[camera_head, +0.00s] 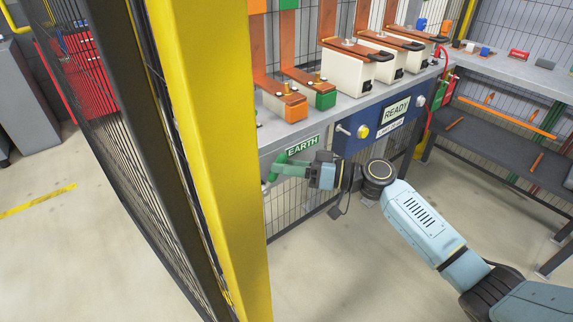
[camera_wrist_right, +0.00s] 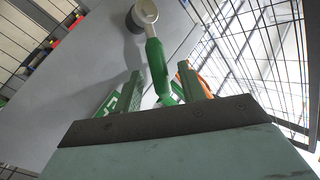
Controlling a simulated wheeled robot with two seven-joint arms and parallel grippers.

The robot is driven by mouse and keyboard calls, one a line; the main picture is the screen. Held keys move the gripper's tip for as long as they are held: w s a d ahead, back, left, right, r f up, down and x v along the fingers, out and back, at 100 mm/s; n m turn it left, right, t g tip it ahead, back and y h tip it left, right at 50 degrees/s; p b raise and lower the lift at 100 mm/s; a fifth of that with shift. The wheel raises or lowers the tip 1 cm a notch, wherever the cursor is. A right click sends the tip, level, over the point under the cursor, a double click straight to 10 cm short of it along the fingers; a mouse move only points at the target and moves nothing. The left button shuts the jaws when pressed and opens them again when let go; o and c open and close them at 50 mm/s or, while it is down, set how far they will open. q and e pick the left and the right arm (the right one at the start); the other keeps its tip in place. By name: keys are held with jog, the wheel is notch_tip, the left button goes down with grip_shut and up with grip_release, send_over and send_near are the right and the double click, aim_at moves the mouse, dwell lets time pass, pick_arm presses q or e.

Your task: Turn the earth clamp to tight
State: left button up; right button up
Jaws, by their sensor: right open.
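The earth clamp has a green handle (camera_head: 276,163) under the EARTH sign (camera_head: 303,144) at the front edge of the bench. In the right wrist view the handle (camera_wrist_right: 156,62) runs from a pale round end (camera_wrist_right: 145,11) down toward the gripper. My right gripper (camera_head: 279,171) is at the handle, and in the wrist view its two green fingers (camera_wrist_right: 161,80) stand open on either side of it, with a gap visible. The handle's lower end is between the fingers. The clamp's jaw is not clear to see. My left gripper is not in view.
A yellow post (camera_head: 205,130) and dark mesh fence stand close on the left. A blue panel (camera_head: 350,143) with a READY display and knobs is right of the clamp. Pale cell blocks (camera_head: 343,69) and copper bars stand on the bench (camera_head: 268,133). The floor below is clear.

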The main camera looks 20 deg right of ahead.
jog(key=shift+a, duration=0.1)
jog(key=c, duration=0.9)
